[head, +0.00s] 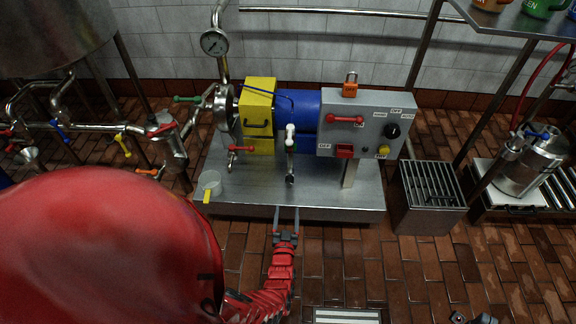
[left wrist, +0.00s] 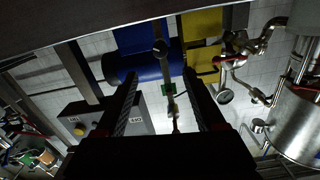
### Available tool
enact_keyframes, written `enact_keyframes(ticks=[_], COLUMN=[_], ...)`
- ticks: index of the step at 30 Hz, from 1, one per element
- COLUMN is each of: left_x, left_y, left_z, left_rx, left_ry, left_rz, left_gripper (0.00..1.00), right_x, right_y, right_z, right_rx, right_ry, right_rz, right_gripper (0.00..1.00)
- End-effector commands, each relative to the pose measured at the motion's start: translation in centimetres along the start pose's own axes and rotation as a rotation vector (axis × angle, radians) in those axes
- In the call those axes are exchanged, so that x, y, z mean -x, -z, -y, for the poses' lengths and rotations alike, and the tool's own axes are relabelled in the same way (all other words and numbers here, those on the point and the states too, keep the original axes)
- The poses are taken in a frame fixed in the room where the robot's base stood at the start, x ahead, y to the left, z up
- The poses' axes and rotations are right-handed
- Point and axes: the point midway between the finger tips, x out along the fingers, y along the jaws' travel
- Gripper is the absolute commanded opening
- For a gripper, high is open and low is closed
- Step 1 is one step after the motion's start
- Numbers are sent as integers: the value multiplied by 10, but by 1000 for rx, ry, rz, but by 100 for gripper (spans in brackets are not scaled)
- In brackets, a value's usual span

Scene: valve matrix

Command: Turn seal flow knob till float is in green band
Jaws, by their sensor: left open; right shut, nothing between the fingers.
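The flow meter (head: 290,146) is a slim upright tube with a white top, in front of the blue motor housing. A small green band (left wrist: 168,90) shows on it in the left wrist view. The grey round seal flow knob (head: 290,180) is at its lower end and also shows in the left wrist view (left wrist: 160,47). The float is too small to make out. My left gripper (head: 287,211) is open and empty at the table's front edge, below and apart from the knob, fingers pointing toward it. My right gripper (head: 472,318) barely shows at the bottom edge.
The steel table (head: 330,200) carries a yellow guard (head: 258,100), a blue motor (head: 305,104), a grey control box (head: 375,140) and a clear cup (head: 209,181) at left. A red-handled valve (head: 236,150) stands left of the meter. A grated bin (head: 430,190) is at right.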

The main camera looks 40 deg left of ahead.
Motion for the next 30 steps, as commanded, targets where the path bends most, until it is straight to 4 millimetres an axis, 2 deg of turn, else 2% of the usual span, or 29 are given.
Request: enact_keyframes(ticks=[3, 7, 25, 28, 29, 30], left_x=[18, 26, 27, 26, 25, 25], left_y=[1, 0, 1, 19, 30, 51], left_z=[0, 0, 0, -3, -5, -8], left_rx=[0, 0, 1, 17, 28, 46], left_ry=[0, 0, -1, -12, -18, -30], left_rz=[0, -1, -6, -64, -99, -163], left_gripper=[72, 72, 72, 72, 72, 72], right_x=[-6, -7, -6, -6, -6, -6], right_y=[0, -1, -1, -1, -1, -1], right_z=[0, 0, 0, 0, 0, 0], right_rx=[-2, -3, -3, -3, -3, -3], right_ry=[-8, -12, -13, -13, -12, -12], right_rz=[6, 9, 11, 11, 11, 11], right_gripper=[0, 0, 0, 0, 0, 0])
